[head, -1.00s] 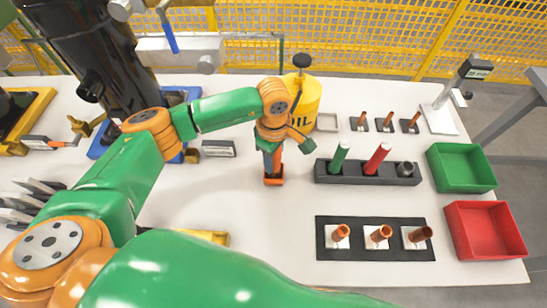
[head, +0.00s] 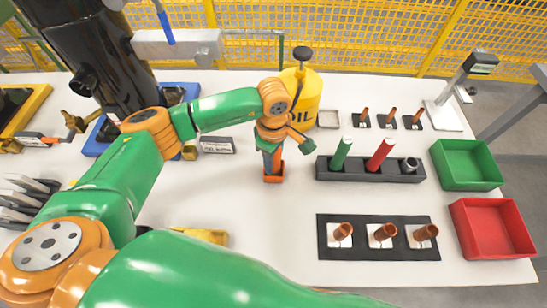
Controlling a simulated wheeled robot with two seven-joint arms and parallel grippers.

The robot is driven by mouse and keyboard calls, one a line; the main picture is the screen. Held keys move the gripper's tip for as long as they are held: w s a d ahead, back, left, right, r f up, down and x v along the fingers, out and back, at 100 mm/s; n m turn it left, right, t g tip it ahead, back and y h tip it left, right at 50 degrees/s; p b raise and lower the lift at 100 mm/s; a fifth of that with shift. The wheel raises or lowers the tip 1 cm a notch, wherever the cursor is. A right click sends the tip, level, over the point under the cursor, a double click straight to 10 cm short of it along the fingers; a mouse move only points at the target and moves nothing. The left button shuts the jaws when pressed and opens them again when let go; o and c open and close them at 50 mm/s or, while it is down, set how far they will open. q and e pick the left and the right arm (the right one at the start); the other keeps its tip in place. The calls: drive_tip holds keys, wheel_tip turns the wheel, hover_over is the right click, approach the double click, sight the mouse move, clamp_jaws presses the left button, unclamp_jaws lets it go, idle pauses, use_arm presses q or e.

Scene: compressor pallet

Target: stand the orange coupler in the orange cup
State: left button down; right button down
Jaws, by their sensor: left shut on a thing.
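My left gripper (head: 271,150) points down at the middle of the table, shut on the orange coupler (head: 277,160), of which only a narrow orange part shows. The coupler is upright, with its lower end at the orange cup (head: 273,179), a small square holder on the table. The gripper hides most of the coupler, and I cannot tell whether it rests on the cup's floor. My right gripper is not in view.
A black rack (head: 335,175) holding a green and a red cylinder is to the right. The yellow oil can (head: 308,95) stands close behind the gripper. A green bin (head: 465,182) and a red bin (head: 492,249) line the right edge.

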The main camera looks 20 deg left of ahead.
use_arm(q)
drive_tip(key=shift+f, duration=0.2)
drive_tip(key=shift+c, duration=1.9)
unclamp_jaws()
wheel_tip(320, 180, up, 7)
drive_tip(key=shift+r+b, duration=0.1)
drive_tip(key=shift+b, duration=0.55)
